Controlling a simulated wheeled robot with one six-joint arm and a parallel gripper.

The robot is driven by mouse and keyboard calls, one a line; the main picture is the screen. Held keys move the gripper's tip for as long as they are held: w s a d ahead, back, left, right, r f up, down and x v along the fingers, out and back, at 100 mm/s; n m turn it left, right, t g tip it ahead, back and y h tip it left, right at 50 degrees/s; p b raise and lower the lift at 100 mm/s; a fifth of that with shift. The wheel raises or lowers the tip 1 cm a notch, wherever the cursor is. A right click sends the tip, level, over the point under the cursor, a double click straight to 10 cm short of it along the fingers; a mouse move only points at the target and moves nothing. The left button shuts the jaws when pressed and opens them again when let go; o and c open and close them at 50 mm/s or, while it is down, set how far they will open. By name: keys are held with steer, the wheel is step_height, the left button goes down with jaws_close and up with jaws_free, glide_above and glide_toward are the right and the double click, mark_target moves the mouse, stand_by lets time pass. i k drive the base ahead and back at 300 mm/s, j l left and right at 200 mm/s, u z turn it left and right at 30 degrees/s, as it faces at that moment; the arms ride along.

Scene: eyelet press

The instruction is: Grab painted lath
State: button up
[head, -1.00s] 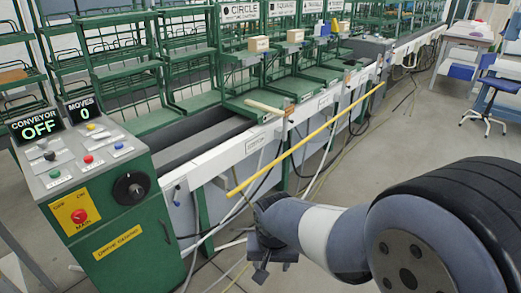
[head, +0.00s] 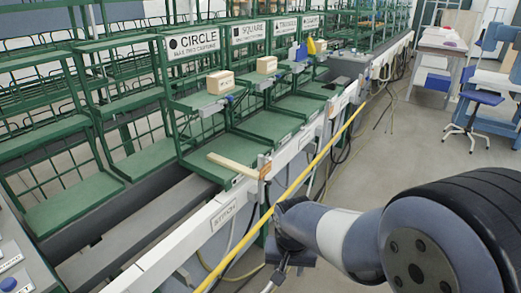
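A long thin yellow lath (head: 290,190) runs slantwise along the front of the conveyor line in the head view, from the bottom edge toward the upper right. It looks like the painted lath. My gripper (head: 288,268) hangs at the end of my arm in the lower middle, to the right of the lath's near part in the picture. A gap shows between them, but the depth is hard to judge. The fingers are small and dark, so I cannot tell whether they are open.
Green racks (head: 212,95) with small boxes line the far side. A blue stool (head: 480,97) stands right. Grey floor is clear between them; cables hang below the conveyor.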

mark_target(239, 168)
steer(key=i+z, duration=0.3)
steer(key=i, duration=0.55)
steer(key=i+j+z, duration=0.1)
steer(key=i+z, duration=0.2)
steer(key=i, duration=0.55)
steer(key=i+u, duration=0.4)
steer(key=i+l+u, duration=0.2)
steer(key=i+u, duration=0.35)
steer(key=u, duration=0.3)
steer(key=i+j+u, duration=0.1)
steer(key=u, duration=0.4)
steer(key=i+u, duration=0.2)
steer(key=u, duration=0.25)
steer(key=i+l+u, duration=0.15)
steer(key=u, duration=0.3)
